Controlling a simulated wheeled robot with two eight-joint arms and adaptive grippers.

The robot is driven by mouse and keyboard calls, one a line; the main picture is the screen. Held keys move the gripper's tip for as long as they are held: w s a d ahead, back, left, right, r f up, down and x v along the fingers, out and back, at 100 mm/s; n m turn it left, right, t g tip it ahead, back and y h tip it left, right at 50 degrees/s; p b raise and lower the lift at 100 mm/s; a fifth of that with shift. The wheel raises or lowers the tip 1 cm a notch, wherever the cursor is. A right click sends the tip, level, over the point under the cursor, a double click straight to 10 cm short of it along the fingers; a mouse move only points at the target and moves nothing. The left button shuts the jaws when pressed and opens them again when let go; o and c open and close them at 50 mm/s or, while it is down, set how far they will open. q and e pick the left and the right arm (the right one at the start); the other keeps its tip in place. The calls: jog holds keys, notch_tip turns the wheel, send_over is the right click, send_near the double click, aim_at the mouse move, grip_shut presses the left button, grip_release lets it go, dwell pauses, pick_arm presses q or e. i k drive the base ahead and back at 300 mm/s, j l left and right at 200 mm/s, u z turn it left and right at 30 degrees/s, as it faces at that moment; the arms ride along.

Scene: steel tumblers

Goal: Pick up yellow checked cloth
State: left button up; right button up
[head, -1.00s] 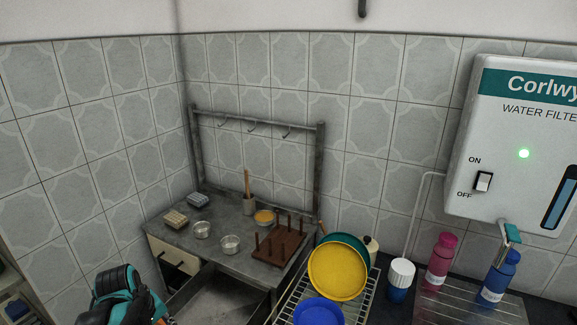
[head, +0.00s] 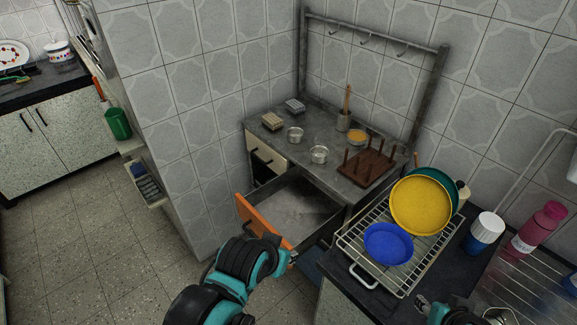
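A small folded yellowish-beige checked cloth (head: 272,121) lies at the left end of the grey counter, beside a folded grey checked cloth (head: 295,106). My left arm comes up from the bottom, and its gripper end (head: 288,262) is at the orange front of an open drawer, well below and apart from the cloths. Its fingers are mostly hidden, so I cannot tell whether it is open or touches the drawer. Part of my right arm shows at the bottom right, by the dish rack; its fingers are not clear.
The open drawer (head: 300,205) looks empty where I see inside. Metal bowls (head: 319,154), a pestle and mortar (head: 344,120) and a wooden peg rack (head: 367,168) stand on the counter. A dish rack (head: 352,245) holds blue, yellow and teal dishes. Floor (head: 80,250) is clear at left.

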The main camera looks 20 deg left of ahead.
aim_at(273, 121)
jog(key=u, duration=1.1)
